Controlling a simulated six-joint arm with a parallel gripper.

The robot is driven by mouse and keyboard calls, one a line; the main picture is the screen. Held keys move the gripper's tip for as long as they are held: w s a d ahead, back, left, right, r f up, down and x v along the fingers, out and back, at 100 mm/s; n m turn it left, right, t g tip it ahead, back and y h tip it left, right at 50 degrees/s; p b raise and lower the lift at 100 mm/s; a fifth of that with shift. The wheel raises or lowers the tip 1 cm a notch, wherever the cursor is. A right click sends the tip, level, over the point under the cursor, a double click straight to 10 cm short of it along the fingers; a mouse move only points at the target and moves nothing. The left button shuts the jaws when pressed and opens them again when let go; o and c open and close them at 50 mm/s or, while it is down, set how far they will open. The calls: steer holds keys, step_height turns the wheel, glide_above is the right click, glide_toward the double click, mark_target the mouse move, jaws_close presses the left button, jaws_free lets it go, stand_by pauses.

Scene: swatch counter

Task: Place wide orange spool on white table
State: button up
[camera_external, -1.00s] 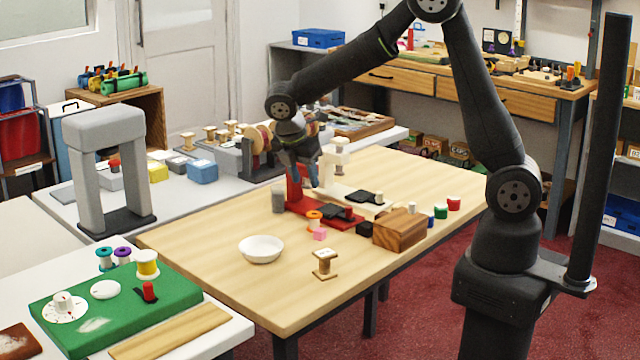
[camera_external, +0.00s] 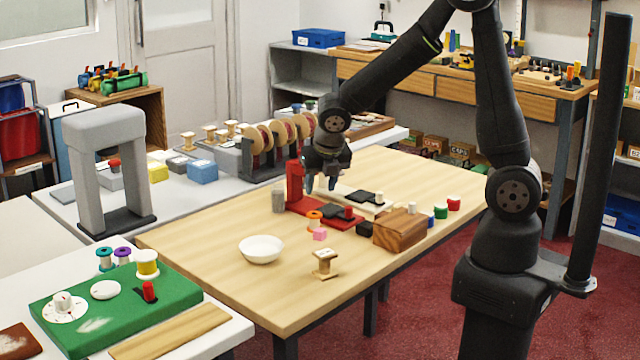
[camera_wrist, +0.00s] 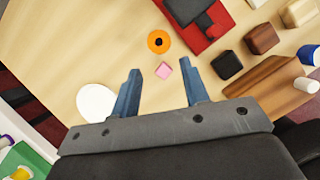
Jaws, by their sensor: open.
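The wide orange spool (camera_external: 314,219) stands on the wooden table (camera_external: 220,275) beside the red sewing-machine-like stand. It also shows in the wrist view (camera_wrist: 158,41), seen from above with a dark centre hole. My gripper (camera_external: 322,186) is open and empty, above the table behind the spool in the external view. In the wrist view the blue fingers (camera_wrist: 162,67) are apart, with the spool beyond their tips. White-topped tables are at the left, one behind (camera_external: 185,205) and one at the front (camera_external: 222,338).
A pink cube (camera_external: 320,234) sits close to the spool. The red stand (camera_external: 297,185), a black cube (camera_external: 364,228) and a wooden block (camera_external: 400,228) are nearby. A white bowl (camera_external: 261,249) and a wooden spool (camera_external: 324,264) stand on clear wood. A grey arch (camera_external: 80,180) stands on the rear white table.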

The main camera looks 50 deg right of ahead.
mark_target(314, 214)
steer(key=shift+x, duration=5.6)
steer(key=c, duration=0.7)
steer(key=shift+r, duration=0.1)
